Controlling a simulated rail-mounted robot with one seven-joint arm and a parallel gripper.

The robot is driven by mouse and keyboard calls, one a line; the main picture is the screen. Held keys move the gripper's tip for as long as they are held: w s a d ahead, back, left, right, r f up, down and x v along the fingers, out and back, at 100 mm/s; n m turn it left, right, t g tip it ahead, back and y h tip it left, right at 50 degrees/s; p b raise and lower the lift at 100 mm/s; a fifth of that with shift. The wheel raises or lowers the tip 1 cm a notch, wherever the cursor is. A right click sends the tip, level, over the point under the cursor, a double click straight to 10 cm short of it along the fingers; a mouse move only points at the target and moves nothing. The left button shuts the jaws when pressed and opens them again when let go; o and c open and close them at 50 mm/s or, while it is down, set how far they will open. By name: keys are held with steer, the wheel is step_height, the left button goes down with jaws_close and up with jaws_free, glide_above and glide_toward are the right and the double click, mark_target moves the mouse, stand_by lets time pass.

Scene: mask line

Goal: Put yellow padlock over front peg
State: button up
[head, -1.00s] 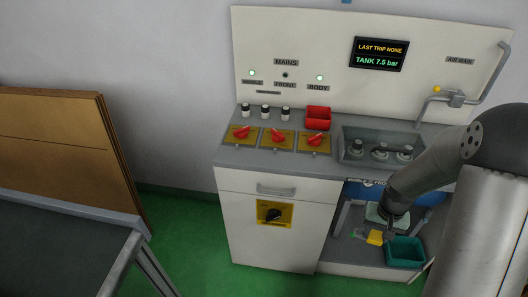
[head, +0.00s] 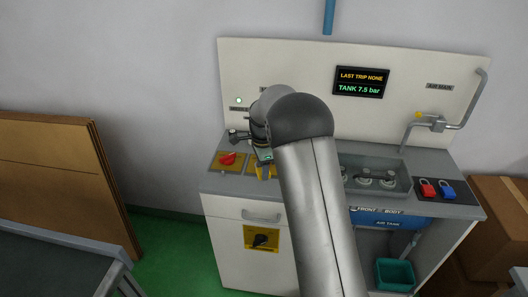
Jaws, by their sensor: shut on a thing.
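My gripper (head: 262,156) is over the left part of the grey counter, near the yellow switch plates, and mostly hidden behind my arm. It is shut on the yellow padlock (head: 264,171), of which only a small bright yellow part shows below the jaws. The padlock appears close to the middle switch plate; I cannot tell whether it touches anything. The left switch plate (head: 228,160) with its red handle is visible. The front peg cannot be made out; my arm covers that area and the right switch plate.
Red (head: 427,188) and blue (head: 446,189) padlocks lie on a dark pad at the counter's right end. A clear-walled tray (head: 375,174) with several grey fittings stands left of them. A teal bin (head: 395,273) sits below, and a cardboard box (head: 504,215) stands at right.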

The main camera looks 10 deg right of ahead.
mark_target(262, 188)
steer(key=shift+w+r+m, duration=0.4)
steer(key=shift+w, duration=0.15)
steer(key=shift+s+f+b, duration=0.15)
steer(key=shift+f+b, duration=0.25)
steer(key=shift+f, duration=0.05)
steer(key=shift+f+b, duration=1.2)
steer(key=shift+f, duration=0.8)
steer(key=shift+a+f+b, duration=0.1)
steer(key=shift+f+b, duration=0.6)
steer(key=shift+f, duration=0.65)
stand_by(0.3)
steer(key=o, duration=0.9)
steer(key=shift+o, duration=0.6)
steer(key=shift+r, duration=0.1)
